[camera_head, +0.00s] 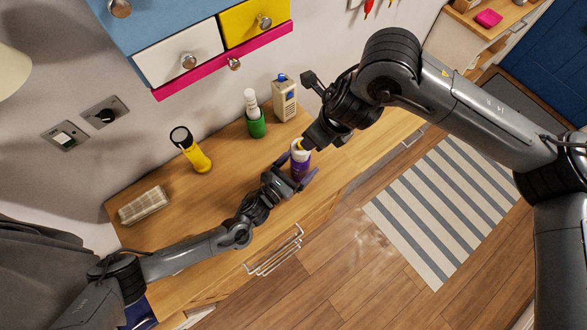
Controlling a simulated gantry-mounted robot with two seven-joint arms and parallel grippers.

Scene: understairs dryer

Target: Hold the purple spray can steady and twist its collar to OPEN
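The purple spray can (300,165) stands upright on the wooden worktop near its front edge, with a pale upper part. My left gripper (299,176) comes in from the lower left, with its fingers on both sides of the can's lower body, and appears closed on it. My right gripper (303,146) comes down from the upper right to the top of the can. Its fingertips are at or just over the collar and cover part of it. A little yellow shows there. The collar's marking is too small to read, and I cannot tell whether the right fingers grip it.
Drawers (180,55) hang above. A striped rug (440,215) lies on the floor at right.

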